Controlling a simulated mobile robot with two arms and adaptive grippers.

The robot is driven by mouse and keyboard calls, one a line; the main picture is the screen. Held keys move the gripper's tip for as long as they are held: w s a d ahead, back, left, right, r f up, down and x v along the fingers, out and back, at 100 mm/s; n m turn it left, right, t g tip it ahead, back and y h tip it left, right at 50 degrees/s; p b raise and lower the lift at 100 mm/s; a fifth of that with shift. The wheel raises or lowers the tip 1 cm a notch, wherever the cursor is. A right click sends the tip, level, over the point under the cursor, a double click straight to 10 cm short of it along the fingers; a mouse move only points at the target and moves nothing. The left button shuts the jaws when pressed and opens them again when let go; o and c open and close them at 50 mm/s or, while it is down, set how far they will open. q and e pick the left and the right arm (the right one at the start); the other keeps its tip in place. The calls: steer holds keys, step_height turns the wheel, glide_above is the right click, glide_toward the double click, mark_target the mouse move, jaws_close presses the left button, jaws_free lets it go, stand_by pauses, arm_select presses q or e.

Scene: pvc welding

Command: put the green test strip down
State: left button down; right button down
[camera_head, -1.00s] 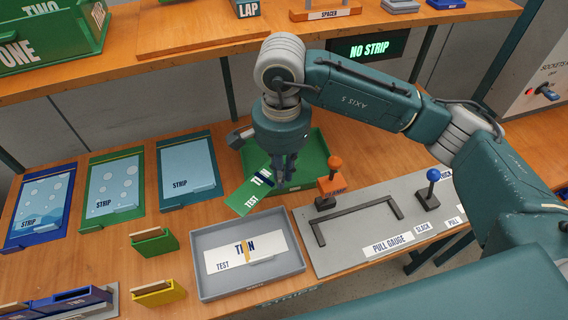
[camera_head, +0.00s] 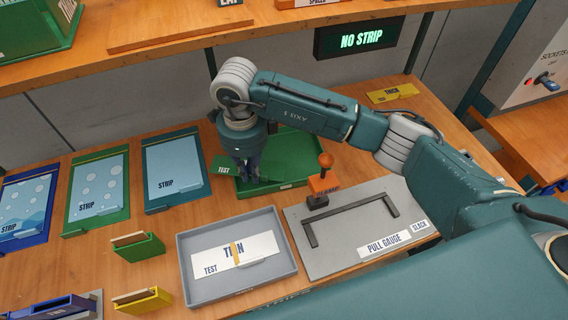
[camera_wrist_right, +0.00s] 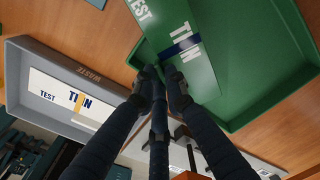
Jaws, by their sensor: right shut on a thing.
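The green test strip (camera_head: 224,168), lettered TEST, shows in the head view at the left of my right gripper (camera_head: 250,174). In the right wrist view the strip (camera_wrist_right: 196,62) reads TEST and THIN, with a dark blue band across it. My right gripper (camera_wrist_right: 160,82) is shut on the strip's near end there. The strip is at the left side of the green tray (camera_head: 292,144), over its rim; I cannot tell whether it touches the tray. The gripper hides part of the strip in the head view. My left gripper is not in view.
A grey tray (camera_head: 194,295) in front holds a white test strip (camera_head: 234,254). A yellow strip (camera_head: 392,93) lies behind.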

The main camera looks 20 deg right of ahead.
mark_target(284, 170)
steer(key=d+p, duration=0.2)
steer(key=d, duration=0.6)
steer(key=shift+w+d, duration=0.1)
steer(key=shift+d, duration=0.35)
step_height(284, 170, down, 3)
steer(key=shift+r+p, duration=0.1)
steer(key=shift+p, duration=0.85)
steer(key=shift+f, duration=0.35)
steer(key=shift+f, duration=0.1)
steer(key=shift+f+b, duration=0.15)
steer(key=shift+b, duration=0.2)
steer(key=c, duration=1.8)
jaws_free()
